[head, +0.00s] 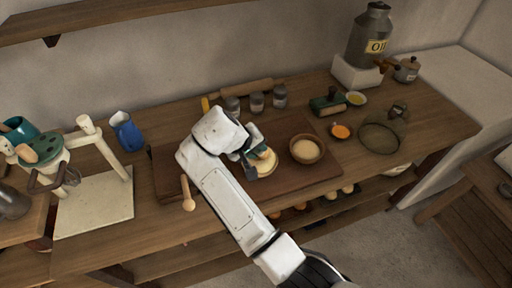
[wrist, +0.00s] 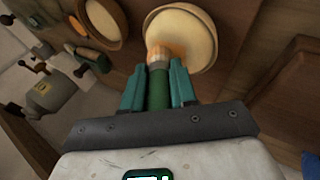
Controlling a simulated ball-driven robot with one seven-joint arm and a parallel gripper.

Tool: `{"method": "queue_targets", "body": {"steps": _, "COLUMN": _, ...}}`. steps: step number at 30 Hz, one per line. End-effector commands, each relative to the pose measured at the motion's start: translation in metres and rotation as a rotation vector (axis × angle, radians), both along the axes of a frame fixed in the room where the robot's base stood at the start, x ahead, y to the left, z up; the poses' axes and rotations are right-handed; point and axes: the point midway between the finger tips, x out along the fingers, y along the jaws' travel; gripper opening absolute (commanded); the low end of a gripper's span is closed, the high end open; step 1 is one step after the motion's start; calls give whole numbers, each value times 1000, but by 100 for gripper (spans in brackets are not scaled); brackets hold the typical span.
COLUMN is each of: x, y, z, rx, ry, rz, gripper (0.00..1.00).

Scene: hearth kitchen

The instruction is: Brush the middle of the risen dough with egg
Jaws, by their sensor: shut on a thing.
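A small dish of orange egg (head: 341,131) stands to the right.
A wooden bowl of pale flour (head: 306,150) is close right of the dough. Behind stand several grey tins (head: 256,102) and a rolling pin (head: 245,88). A sieve (head: 380,138) lies at right.

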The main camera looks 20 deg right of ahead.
Motion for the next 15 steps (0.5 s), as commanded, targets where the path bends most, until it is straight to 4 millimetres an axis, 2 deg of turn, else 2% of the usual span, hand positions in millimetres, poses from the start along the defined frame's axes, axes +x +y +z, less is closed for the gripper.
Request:
{"method": "queue_targets", "body": {"steps": 8, "x": 1, "y": 0, "z": -3, "rx": 0, "ry": 0, "rz": 0, "gripper": 0}}
{"method": "queue_targets", "body": {"steps": 15, "x": 17, "y": 0, "z": -3, "rx": 0, "ry": -1, "rz": -2, "gripper": 0}}
